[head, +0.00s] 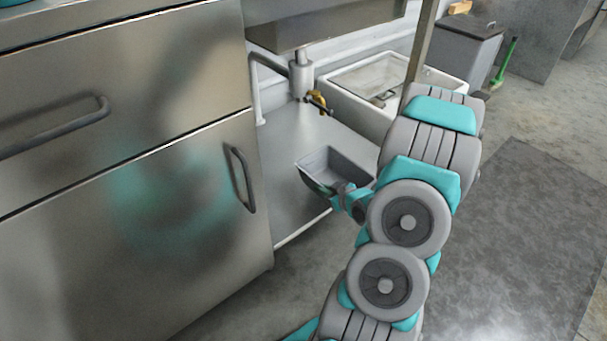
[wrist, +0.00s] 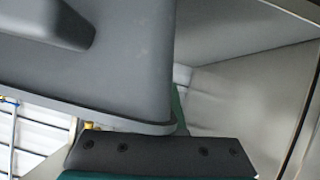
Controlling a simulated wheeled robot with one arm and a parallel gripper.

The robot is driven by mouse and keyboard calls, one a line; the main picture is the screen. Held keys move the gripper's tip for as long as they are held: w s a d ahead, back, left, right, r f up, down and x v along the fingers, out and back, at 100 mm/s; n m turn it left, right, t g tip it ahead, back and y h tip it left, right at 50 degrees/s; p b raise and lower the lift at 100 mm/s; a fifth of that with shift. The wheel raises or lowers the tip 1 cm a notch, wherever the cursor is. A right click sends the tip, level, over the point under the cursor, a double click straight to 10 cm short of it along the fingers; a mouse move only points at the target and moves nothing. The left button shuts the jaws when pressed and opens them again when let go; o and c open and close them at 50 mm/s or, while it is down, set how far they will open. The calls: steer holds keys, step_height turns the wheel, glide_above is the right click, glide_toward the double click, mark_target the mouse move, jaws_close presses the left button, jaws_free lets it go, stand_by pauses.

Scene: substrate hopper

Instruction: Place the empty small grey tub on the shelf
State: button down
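The small grey tub (head: 340,166) is open at the top, and the part of its inside that I see looks empty. It is at the front edge of the low metal shelf (head: 290,135) under the hopper; I cannot tell if it touches the shelf. My gripper (head: 336,190) is at the tub's near wall and appears shut on it, with one finger inside. In the wrist view the tub (wrist: 120,75) fills the upper left, and my dark finger pad (wrist: 160,155) lies along the bottom, close to its rim. The other finger is mostly hidden.
A steel cabinet (head: 130,210) with handles borders the shelf on the left. A valve with a yellow handle (head: 318,100) hangs above the shelf. A white bin (head: 380,80) stands behind, and a grey lidded bin (head: 463,50) farther right.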

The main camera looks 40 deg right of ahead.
mark_target(312, 169)
steer(key=w+d, duration=0.1)
steer(key=w, duration=0.3)
steer(key=w+d, duration=0.2)
steer(key=w, duration=0.3)
steer(key=w+d+f, duration=0.1)
steer(key=w+d, duration=0.1)
steer(key=w, duration=0.2)
steer(key=shift+w+f+b, duration=0.1)
steer(key=shift+w+b, duration=0.15)
steer(key=shift+b, duration=0.1)
steer(key=shift+a+f+b, duration=0.1)
steer(key=shift+f+b, duration=0.35)
steer(key=shift+f, duration=1.45)
steer(key=shift+r, duration=0.1)
steer(key=c, duration=1)
jaws_free()
steer(key=shift+c, duration=0.2)
